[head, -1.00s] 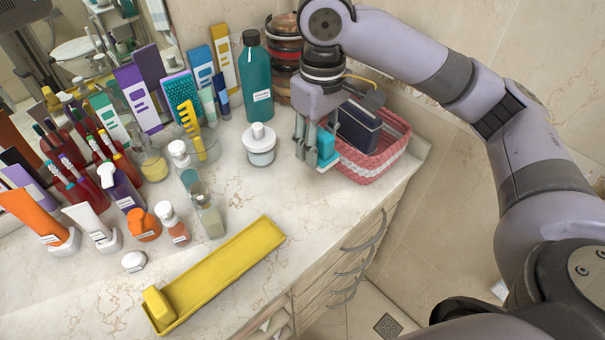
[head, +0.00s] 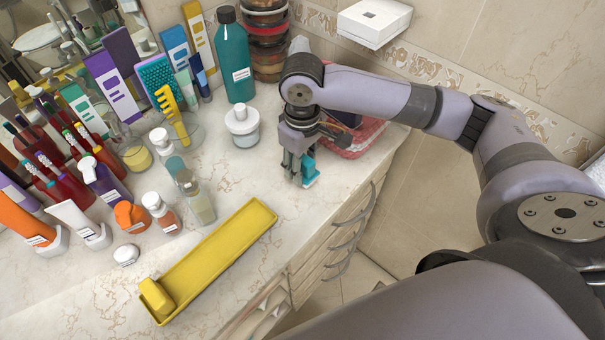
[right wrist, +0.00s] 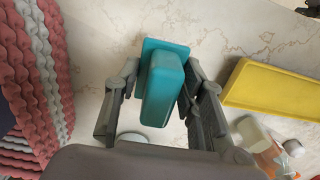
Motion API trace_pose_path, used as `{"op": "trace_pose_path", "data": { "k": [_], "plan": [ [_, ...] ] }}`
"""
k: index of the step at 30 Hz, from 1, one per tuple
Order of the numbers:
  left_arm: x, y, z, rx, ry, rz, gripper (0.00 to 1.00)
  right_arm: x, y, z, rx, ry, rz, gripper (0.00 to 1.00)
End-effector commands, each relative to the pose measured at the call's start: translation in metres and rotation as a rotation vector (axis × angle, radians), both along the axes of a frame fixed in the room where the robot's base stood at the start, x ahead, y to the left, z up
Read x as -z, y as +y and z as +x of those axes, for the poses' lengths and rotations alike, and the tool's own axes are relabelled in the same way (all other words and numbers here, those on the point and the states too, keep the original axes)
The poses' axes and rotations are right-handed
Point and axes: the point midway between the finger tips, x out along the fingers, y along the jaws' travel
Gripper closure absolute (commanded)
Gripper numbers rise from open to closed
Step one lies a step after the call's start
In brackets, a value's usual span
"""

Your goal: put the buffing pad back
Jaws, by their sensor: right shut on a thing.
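The teal buffing pad (head: 310,171) is a small block on a wider flat plate. My right gripper (head: 298,172) is shut on it, at the left side of the pink basket and near the counter's front edge. In the right wrist view the pad (right wrist: 162,88) sits between the two fingers. Whether it touches the counter is unclear. A long yellow tray (head: 215,255) lies to the left along the front edge, with a yellow block (head: 155,296) at its near end. My left gripper is not in view.
The pink woven basket (head: 362,140) is partly hidden by my right arm; it also shows in the right wrist view (right wrist: 40,75). A white jar (head: 242,128), a teal bottle (head: 233,60) and several other bottles stand behind and left. Counter between pad and tray is bare.

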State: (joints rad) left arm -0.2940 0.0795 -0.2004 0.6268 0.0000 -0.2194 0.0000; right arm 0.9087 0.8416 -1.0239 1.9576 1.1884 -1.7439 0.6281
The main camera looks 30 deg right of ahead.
Motion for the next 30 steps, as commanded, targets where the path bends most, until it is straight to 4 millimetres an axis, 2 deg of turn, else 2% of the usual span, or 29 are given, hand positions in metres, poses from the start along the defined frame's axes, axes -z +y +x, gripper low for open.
{"op": "trace_pose_path", "data": {
  "k": [9,21,22,30],
  "plan": [
    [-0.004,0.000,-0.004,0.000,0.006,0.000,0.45,0.040,0.000,-0.001,0.000,0.002,-0.001,0.93],
    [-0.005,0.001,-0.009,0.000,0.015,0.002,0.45,0.045,0.000,-0.001,-0.001,0.002,-0.001,0.93],
    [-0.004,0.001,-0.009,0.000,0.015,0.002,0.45,0.045,0.000,-0.001,-0.001,0.001,0.000,0.61],
    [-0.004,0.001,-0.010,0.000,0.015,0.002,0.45,0.045,0.000,0.000,-0.001,0.001,0.000,0.43]
  ]
}}
